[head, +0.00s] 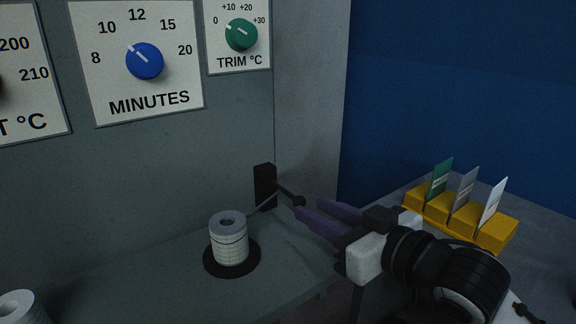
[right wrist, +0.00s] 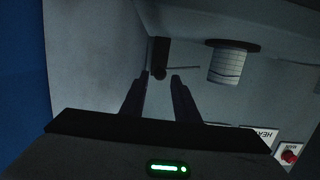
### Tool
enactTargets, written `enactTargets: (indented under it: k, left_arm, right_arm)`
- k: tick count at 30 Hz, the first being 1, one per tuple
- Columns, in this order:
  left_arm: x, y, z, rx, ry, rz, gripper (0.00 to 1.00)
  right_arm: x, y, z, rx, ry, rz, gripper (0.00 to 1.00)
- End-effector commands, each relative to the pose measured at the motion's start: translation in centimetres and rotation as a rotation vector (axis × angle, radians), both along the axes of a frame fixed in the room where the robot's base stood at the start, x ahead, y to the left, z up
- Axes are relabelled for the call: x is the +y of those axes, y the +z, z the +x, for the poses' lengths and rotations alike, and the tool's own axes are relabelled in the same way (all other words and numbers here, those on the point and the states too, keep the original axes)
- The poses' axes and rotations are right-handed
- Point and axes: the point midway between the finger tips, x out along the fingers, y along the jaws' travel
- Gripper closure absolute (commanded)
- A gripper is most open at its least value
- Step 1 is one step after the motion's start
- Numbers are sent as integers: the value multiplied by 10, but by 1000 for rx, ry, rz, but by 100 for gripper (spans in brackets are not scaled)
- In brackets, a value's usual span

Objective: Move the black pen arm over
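The black pen arm (head: 286,193) sticks out from a black block (head: 265,187) on the panel wall and ends in a round knob (head: 299,201). A thin rod runs from it toward the white chart drum (head: 229,248); I cannot tell if the tip touches the paper. My right gripper (head: 310,208) is open, its two purple-grey fingers pointing at the knob. In the right wrist view, the knob (right wrist: 160,75) shows between or just beyond the fingertips (right wrist: 160,76), with gaps to either side. The drum also shows there (right wrist: 226,66). My left gripper is not in view.
A yellow holder (head: 462,218) with green, grey and white cards stands at the right, behind my right arm. Blue (head: 145,61) and green (head: 241,35) dials sit on the wall above. Another white roll (head: 20,308) shows at lower left. The ledge between the rolls is clear.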

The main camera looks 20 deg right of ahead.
Motion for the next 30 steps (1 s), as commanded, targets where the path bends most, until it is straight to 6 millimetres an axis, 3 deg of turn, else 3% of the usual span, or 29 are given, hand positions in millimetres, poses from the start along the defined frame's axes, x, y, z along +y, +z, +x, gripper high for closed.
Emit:
enactTargets:
  k: [6, 10, 11, 17, 30]
  left_arm:
    - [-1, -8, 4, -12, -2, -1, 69]
    - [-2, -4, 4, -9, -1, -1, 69]
    - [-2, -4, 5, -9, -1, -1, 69]
    - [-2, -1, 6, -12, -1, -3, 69]
    - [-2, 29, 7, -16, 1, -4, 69]
  right_arm:
    - [12, -7, 32, -3, 0, 1, 72]
    - [11, -5, 30, 1, 0, 0, 92]
    - [11, -5, 30, 1, 0, 0, 93]
    - [11, -2, 30, -1, 0, -1, 93]
    - [12, 25, 33, -7, -1, 0, 93]
